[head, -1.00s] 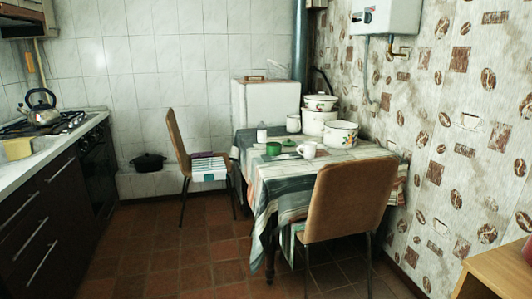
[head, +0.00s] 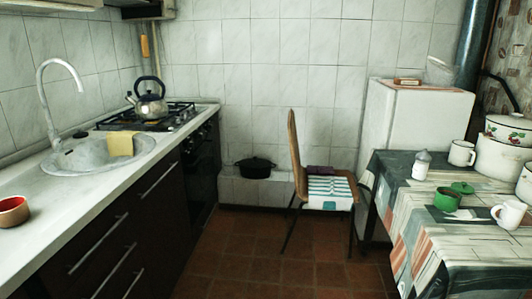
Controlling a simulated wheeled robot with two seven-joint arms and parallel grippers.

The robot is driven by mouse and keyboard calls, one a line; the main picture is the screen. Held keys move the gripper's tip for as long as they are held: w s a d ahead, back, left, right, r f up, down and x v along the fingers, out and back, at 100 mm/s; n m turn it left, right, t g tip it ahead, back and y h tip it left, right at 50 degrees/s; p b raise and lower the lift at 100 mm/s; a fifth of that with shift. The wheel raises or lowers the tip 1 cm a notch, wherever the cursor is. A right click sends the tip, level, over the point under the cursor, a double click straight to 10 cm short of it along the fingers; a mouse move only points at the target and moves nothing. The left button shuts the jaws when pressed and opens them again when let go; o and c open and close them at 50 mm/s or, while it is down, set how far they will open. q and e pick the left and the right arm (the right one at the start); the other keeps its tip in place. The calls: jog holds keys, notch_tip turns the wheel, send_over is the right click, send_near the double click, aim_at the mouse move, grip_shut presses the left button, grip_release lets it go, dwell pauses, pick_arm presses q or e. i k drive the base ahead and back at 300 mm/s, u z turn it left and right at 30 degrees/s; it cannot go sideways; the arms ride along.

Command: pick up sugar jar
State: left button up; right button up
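A small white jar with a grey top (head: 421,165) stands upright on the table at the right; it may be the sugar jar, but I cannot read any label. The cloth-covered table (head: 405,222) runs out of view at the right. Neither of my grippers is in view.
A chair (head: 295,160) with a striped cushion stands left of the table. A counter (head: 120,185) with a sink and a stove bearing a kettle (head: 151,103) runs along the left. A black pot (head: 255,167) sits on a low ledge. Tiled floor lies open between.

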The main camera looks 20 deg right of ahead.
aim_at(423, 160)
jog(key=z, duration=0.15)
jog(key=i, duration=2.5)
jog(key=z, duration=0.85)
